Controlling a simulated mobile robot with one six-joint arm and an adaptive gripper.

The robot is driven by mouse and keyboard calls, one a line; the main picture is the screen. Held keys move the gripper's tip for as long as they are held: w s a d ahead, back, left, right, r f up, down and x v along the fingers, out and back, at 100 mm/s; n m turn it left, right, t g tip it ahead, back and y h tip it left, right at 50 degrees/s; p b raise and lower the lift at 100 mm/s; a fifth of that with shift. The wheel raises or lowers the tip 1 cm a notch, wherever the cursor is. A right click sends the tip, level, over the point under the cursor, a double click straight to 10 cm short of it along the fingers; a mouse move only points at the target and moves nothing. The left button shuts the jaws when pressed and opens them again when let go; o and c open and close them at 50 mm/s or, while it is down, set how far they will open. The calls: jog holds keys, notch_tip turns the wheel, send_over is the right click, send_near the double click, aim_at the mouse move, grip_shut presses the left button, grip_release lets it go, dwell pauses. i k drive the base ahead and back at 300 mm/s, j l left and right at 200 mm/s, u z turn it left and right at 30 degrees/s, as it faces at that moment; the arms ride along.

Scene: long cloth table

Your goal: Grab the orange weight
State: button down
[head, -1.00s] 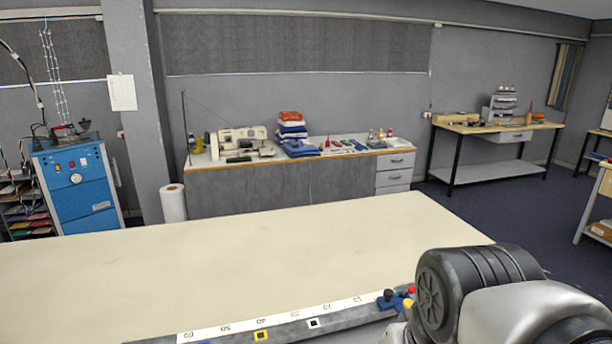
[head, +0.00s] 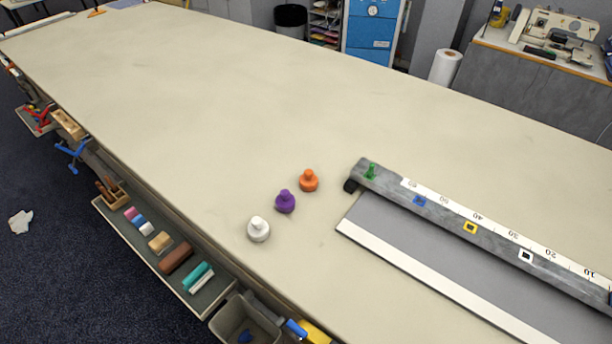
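The orange weight (head: 308,181) stands upright on the long cream cloth table (head: 212,118), with a round base and a small knob on top. A purple weight (head: 285,202) and a white weight (head: 259,229) stand in a diagonal row with it, toward the table's near edge. The orange one is the farthest of the three and closest to the ruler bar. My gripper is not in view now.
A grey ruler bar (head: 450,217) with a green knob (head: 370,171) lies to the right of the weights. A shelf (head: 150,233) with several small items and a grey bin (head: 243,322) hang along the near edge. The table beyond the weights is clear.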

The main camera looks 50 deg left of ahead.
aim_at(308, 182)
jog(key=u, duration=1.9)
jog(key=i+j, duration=0.5)
jog(key=j+u, duration=0.05)
jog(key=j, duration=0.05)
